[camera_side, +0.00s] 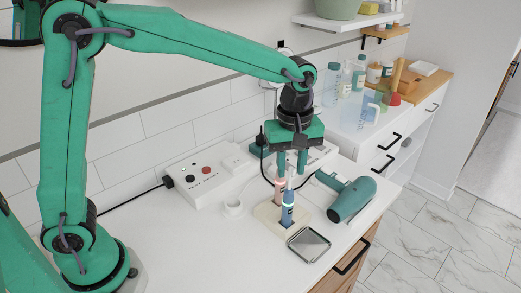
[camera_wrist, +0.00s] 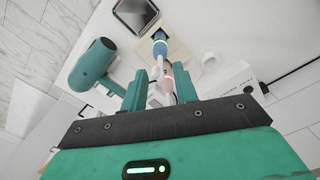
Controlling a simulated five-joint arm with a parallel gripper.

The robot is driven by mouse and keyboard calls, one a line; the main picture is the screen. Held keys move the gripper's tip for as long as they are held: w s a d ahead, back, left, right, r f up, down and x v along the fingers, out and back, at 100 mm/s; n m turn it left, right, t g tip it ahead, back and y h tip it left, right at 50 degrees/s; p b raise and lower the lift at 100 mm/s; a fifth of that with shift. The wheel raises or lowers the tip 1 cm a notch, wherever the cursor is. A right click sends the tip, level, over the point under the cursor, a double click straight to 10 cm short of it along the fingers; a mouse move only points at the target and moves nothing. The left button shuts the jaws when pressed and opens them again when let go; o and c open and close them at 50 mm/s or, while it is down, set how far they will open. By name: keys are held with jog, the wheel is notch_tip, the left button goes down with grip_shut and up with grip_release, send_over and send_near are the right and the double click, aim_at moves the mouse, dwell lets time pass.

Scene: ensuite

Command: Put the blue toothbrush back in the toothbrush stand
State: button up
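The blue toothbrush (camera_side: 288,212) stands upright at the front of the cream toothbrush stand (camera_side: 264,212), its lower end within the stand's outline. Its pale neck points up toward my gripper (camera_side: 291,170). In the wrist view the blue toothbrush (camera_wrist: 160,48) rises over the beige stand (camera_wrist: 179,51), and its upper end lies between the fingers. My gripper (camera_wrist: 159,85) is open, pointing down above the brush, with a gap between the fingers. How deep the brush sits is hard to tell.
A pink toothbrush (camera_side: 279,187) stands close behind the blue one. A green hair dryer (camera_side: 351,199) lies to the right, and a small square dish (camera_side: 308,244) lies in front. A white box with buttons (camera_side: 207,177) is behind left. The counter's left front is clear.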

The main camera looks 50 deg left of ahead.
aim_at(286, 190)
notch_tip(286, 190, up, 8)
jog(key=shift+f, duration=0.1)
jog(key=shift+r, duration=0.2)
dwell(0.6)
jog(key=s+a+f+m+t, duration=0.1)
jog(key=s+a+m+t, duration=0.1)
jog(key=s+a+m, duration=0.4)
jog(key=s+a+f+m+t, duration=0.1)
jog(key=s+a+m+t, duration=0.2)
jog(key=s, duration=1)
jog(key=shift+a+f+m+t, duration=0.25)
jog(key=shift+a+m, duration=1.25)
jog(key=shift+a, duration=1.25)
